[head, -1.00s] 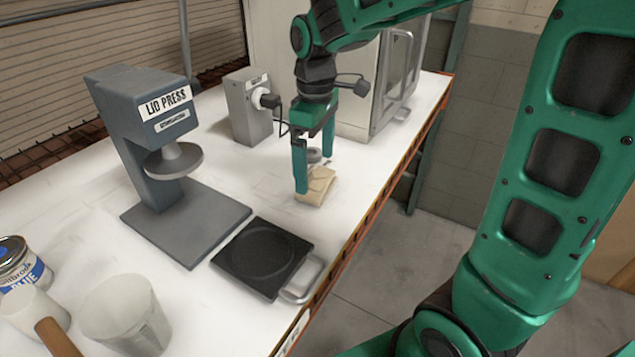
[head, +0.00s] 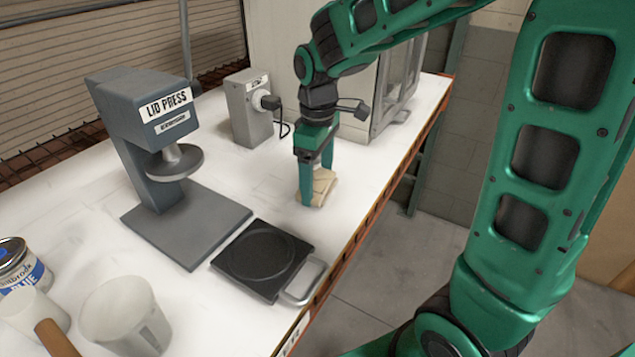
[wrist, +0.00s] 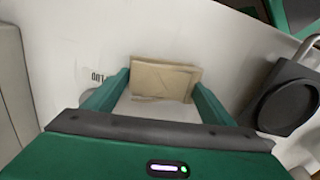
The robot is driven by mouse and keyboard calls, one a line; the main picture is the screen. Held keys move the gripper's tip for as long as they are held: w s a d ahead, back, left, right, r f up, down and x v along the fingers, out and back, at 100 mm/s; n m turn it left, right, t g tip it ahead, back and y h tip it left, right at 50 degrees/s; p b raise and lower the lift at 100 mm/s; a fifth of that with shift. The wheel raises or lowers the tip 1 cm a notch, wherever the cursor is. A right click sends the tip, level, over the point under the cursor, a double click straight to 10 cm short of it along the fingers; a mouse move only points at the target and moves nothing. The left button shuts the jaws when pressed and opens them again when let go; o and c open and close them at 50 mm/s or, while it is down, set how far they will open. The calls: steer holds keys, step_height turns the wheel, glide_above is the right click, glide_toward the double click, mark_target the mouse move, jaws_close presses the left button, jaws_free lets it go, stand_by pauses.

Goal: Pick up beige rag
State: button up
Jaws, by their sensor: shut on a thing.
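The beige rag (head: 321,186) is a folded cloth on the white table, near its right edge. My gripper (head: 317,190) points down at it, with its green fingers on the rag's sides. In the wrist view the rag (wrist: 165,80) lies between the two fingertips (wrist: 163,84). The gripper is shut on the rag, which appears to be still at table level. The far finger is partly hidden in the head view.
A black plate with a metal handle (head: 262,260) lies in front of the rag on the table (head: 210,300). The lid press (head: 165,150) stands at left. A grey socket box (head: 248,108) and a large pale cabinet (head: 350,100) are behind. A cup (head: 125,315) stands front left.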

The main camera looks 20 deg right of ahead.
steer(key=shift+r, duration=0.15)
steer(key=shift+r, duration=0.3)
steer(key=r, duration=0.2)
steer(key=a+r, duration=0.1)
steer(key=shift+r, duration=0.4)
steer(key=s+a+r, duration=0.2)
steer(key=a+r, duration=0.4)
steer(key=a, duration=0.4)
steer(key=shift+a+r, duration=0.15)
steer(key=shift+a, duration=0.1)
steer(key=shift+o, duration=0.6)
steer(key=shift+s, duration=0.1)
